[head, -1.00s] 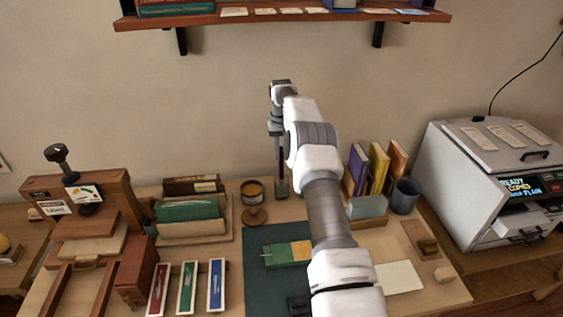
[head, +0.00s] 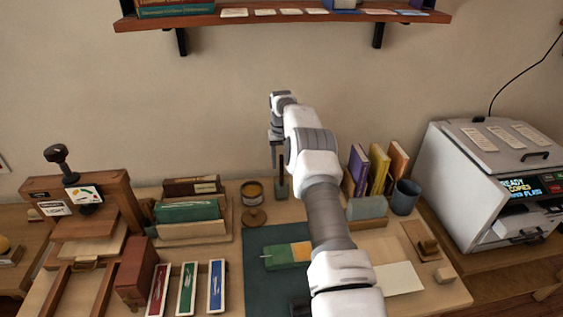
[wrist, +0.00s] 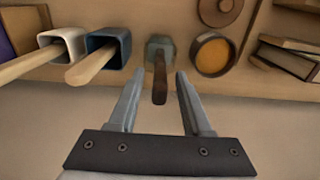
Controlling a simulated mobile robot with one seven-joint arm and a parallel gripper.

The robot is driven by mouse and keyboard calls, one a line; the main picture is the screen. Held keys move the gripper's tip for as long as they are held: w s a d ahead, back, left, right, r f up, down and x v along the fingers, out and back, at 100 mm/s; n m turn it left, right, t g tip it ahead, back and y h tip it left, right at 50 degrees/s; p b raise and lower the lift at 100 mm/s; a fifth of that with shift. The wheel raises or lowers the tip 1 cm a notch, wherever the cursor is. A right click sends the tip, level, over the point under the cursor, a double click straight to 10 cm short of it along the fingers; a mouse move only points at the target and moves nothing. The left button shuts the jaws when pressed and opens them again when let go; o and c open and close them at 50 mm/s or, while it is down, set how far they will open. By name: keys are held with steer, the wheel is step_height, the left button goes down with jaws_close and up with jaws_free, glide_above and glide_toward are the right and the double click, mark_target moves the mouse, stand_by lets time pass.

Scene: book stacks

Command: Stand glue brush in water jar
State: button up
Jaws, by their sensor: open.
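An upright brown wooden handle (wrist: 160,82) rises from a small grey-green holder (wrist: 160,47); I take it for the glue brush. In the head view the holder (head: 282,189) stands at the back of the bench, right of a round pot. My gripper (wrist: 161,74) is open and empty; in the wrist view its fingers lie on either side of the handle, with gaps showing. In the head view my gripper is above the holder, partly hidden by my wrist. A blue-grey cylindrical jar (head: 405,198), likely the water jar, stands at the right by the books.
A pot with amber contents (wrist: 212,55) stands close beside the holder. White (wrist: 62,45) and navy (wrist: 108,45) square cups with wooden handles stand on its other side. Upright books (head: 378,168) are at the back right. A shelf (head: 280,17) hangs above.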

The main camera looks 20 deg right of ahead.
step_height(320, 180, up, 12)
steer(key=shift+f+p, duration=0.1)
steer(key=shift+p, duration=0.55)
steer(key=s+a+r+n+g, duration=0.1)
steer(key=s+a+r+n, duration=0.1)
steer(key=s+a+r, duration=0.65)
steer(key=s+a+r+t, duration=0.2)
steer(key=s+a+r, duration=0.1)
steer(key=s, duration=0.8)
steer(key=s+a+r+t, duration=0.2)
steer(key=s+a+r, duration=0.1)
steer(key=s, duration=0.9)
steer(key=s+a+r+n+t, duration=0.1)
steer(key=s+a, duration=0.4)
steer(key=s, duration=0.7)
steer(key=shift+s+r+t, duration=0.15)
steer(key=shift+r+t, duration=0.55)
steer(key=shift+r, duration=0.25)
